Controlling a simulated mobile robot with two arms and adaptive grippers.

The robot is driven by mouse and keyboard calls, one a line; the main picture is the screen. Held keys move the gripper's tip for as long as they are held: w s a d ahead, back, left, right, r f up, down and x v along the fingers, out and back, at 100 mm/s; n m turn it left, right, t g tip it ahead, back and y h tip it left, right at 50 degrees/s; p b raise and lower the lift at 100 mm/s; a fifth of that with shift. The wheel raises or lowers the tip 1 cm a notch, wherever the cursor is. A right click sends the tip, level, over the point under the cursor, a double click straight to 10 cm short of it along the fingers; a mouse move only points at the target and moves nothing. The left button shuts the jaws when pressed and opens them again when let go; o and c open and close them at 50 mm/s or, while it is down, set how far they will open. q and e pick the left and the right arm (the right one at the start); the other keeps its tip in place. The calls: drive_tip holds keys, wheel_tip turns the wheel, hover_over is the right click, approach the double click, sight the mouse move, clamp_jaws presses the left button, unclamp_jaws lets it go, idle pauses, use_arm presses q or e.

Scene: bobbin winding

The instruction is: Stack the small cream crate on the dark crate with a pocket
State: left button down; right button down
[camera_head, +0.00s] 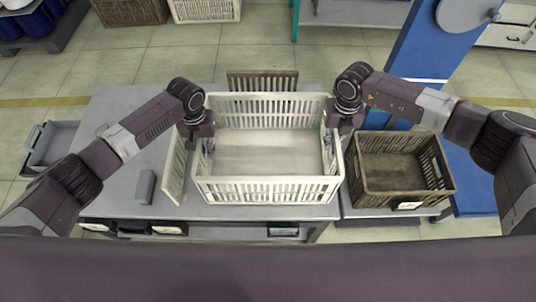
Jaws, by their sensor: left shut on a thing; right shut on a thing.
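A cream slatted crate (266,190) sits upright in the middle of the picture, open at the top and empty. My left gripper (205,142) is shut on its left wall and my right gripper (334,136) is shut on its right wall; both fingertips are partly hidden. I cannot tell whether the crate's base touches the table.
The grey table (120,185) is bare at left except for a small grey block (145,187). A cream slatted panel (177,168) leans left of the crate. A blue post (420,50) stands behind the dark crate. More crates (204,10) stand at the back.

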sight(336, 133)
drive_tip(key=shift+r+p, duration=2.3)
drive_tip(key=shift+r, duration=0.2)
drive_tip(key=shift+d, duration=0.1)
